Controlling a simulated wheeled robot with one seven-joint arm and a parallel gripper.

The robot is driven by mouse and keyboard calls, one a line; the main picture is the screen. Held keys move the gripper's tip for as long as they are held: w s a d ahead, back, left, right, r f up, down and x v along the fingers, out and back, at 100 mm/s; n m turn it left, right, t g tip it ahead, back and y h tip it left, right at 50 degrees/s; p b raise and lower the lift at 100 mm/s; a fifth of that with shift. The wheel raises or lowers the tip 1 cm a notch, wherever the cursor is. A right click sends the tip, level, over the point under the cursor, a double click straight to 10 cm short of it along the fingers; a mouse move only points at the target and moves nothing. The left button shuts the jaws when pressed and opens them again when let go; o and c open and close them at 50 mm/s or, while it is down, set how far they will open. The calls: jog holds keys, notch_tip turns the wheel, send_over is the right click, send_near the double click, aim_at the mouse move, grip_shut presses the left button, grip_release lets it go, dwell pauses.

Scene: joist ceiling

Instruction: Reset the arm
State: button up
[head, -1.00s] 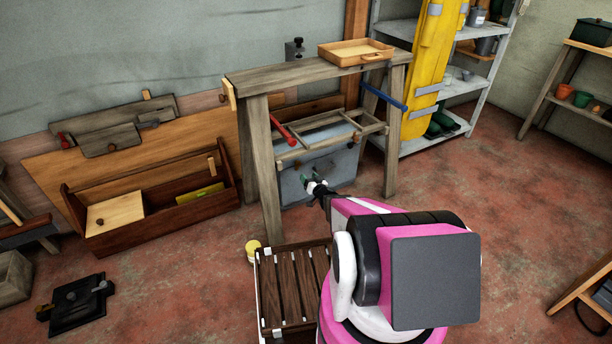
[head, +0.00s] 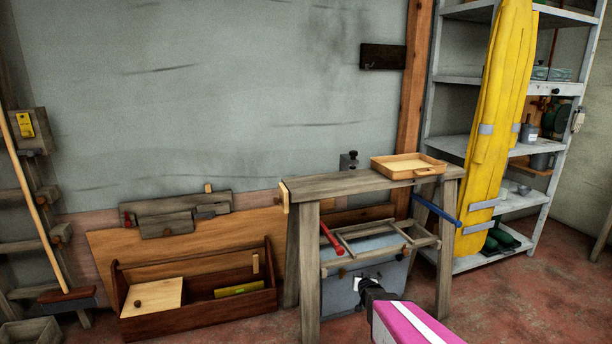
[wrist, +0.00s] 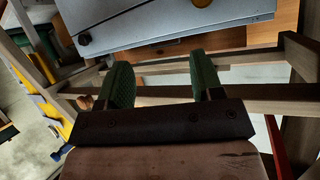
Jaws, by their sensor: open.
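My gripper (wrist: 163,80) shows in the wrist view with two green-padded fingers spread apart and nothing between them. In the head view my pink and white arm comes in from the bottom, and its dark wrist end is in front of the grey-blue box under the wooden workbench; the fingertips are not clear there. The wrist view shows the grey-blue box (wrist: 175,22) and wooden rails (wrist: 265,91) beyond the fingers. I cannot tell how far the fingers are from the rails.
The workbench (head: 335,185) bears a shallow wooden tray (head: 408,166). Red (head: 331,238) and blue (head: 436,210) bars stick out from its frame. A wooden toolbox (head: 195,308) stands at left, and a metal shelf (head: 448,145) with a yellow wrapped bundle (head: 497,120) at right.

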jog(key=s+a+r+g, duration=0.2)
jog(key=s+r+g, duration=0.2)
jog(key=s, duration=0.4)
jog(key=s+a+r+n+g, duration=0.1)
jog(key=s+r+g, duration=0.3)
jog(key=s, duration=0.5)
jog(key=s+a+r+g, duration=0.3)
jog(key=s+r+g, duration=0.1)
jog(key=s+r, duration=0.3)
jog(key=shift+s+n+g, duration=0.3)
jog(key=shift+s, duration=0.35)
jog(key=shift+w+f, duration=0.1)
jog(key=shift+f, duration=0.05)
